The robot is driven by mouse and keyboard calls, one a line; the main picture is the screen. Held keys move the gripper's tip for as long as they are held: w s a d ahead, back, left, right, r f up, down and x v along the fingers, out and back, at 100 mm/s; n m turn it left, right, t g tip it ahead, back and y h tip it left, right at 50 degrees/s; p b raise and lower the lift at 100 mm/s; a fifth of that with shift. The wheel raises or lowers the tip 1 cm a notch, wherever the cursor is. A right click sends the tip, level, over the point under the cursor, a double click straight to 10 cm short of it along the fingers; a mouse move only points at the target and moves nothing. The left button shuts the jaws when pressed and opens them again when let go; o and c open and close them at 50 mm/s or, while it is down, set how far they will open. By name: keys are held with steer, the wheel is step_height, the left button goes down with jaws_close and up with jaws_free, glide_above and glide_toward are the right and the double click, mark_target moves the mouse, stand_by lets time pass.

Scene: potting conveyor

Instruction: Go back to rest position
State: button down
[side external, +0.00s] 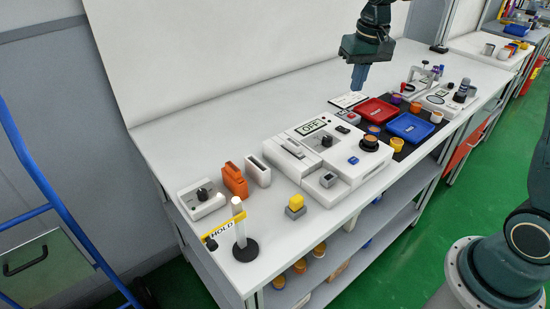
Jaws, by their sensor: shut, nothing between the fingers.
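My gripper (358,77) hangs from the top of the view, pointing down, in the air over the workbench. Its blue fingers are together with nothing between them. It appears behind and above the large white machine, left of the red tray in the picture. Its exact height over the bench cannot be told from this one view.
The white bench (215,135) holds a white machine (310,185) with an "OFF" display, a red tray (377,111), a blue tray (409,127), an orange holder (234,180) and a "HOLD" sign post (239,228). The bench's back left is clear.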

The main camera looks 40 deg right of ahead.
steer(key=s+a+r+n+t, duration=0.1)
steer(key=s+a+r, duration=0.2)
steer(key=s, duration=0.4)
steer(key=s+a+r+n+t, duration=0.1)
steer(key=s+a+r, duration=0.2)
steer(key=s, duration=0.3)
steer(key=s+a+f+n+t, duration=0.2)
steer(key=s+a, duration=0.1)
steer(key=s, duration=0.9)
steer(key=shift+s, duration=0.4)
steer(key=c, duration=2.1)
jaws_free()
